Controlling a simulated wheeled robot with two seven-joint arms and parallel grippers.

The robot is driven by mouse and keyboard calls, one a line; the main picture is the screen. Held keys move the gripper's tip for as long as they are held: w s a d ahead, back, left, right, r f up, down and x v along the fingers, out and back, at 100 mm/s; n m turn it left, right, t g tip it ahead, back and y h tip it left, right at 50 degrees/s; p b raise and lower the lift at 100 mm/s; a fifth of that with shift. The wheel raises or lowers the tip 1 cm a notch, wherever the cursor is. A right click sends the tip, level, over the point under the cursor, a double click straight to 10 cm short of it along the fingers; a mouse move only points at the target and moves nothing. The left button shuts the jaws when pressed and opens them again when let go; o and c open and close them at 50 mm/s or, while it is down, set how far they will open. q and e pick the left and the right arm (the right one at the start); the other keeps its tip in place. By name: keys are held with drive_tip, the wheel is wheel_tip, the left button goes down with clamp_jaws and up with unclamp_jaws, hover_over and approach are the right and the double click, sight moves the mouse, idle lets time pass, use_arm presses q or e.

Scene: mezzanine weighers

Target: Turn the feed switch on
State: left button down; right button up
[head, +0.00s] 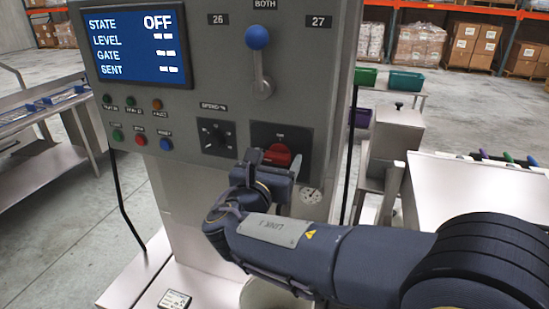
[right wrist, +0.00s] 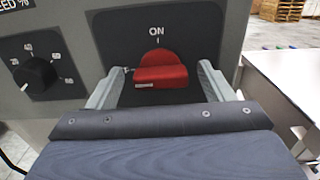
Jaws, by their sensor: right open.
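The feed switch is a red rotary handle (right wrist: 162,70) on a dark plate marked ON at the top. Its wide bar lies roughly level, with a white mark at its lower left. In the head view the red handle (head: 279,153) is partly covered by my gripper. My right gripper (right wrist: 160,82) is open, with one finger on each side of the handle; I cannot tell whether either finger touches it. It also shows in the head view (head: 266,164), in front of the switch. The display (head: 135,46) reads STATE OFF. My left gripper is out of view.
The speed knob (head: 214,137) is just left of the switch, with small coloured buttons (head: 139,140) farther left. A blue-knobbed lever (head: 258,38) stands above, at BOTH. A steel table (head: 480,195) stands to the right.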

drive_tip(key=c, duration=1)
drive_tip(key=shift+f+m+b, duration=0.15)
drive_tip(key=shift+m+b, duration=0.25)
drive_tip(key=shift+b, duration=0.3)
drive_tip(key=m+b, duration=0.4)
drive_tip(key=b, duration=0.1)
drive_tip(key=m+b, duration=0.5)
drive_tip(key=b, duration=0.1)
drive_tip(key=m+b, duration=0.4)
drive_tip(key=b, duration=0.1)
drive_tip(key=shift+d+f+m+b, duration=0.2)
drive_tip(key=shift+f+m+b, duration=0.05)
drive_tip(key=shift+m+b, duration=0.05)
drive_tip(key=shift+s+r+m+b, duration=0.1)
drive_tip(key=shift+m+b, duration=1.35)
drive_tip(key=shift+m, duration=0.35)
drive_tip(key=o, duration=1)
drive_tip(key=shift+r, duration=0.1)
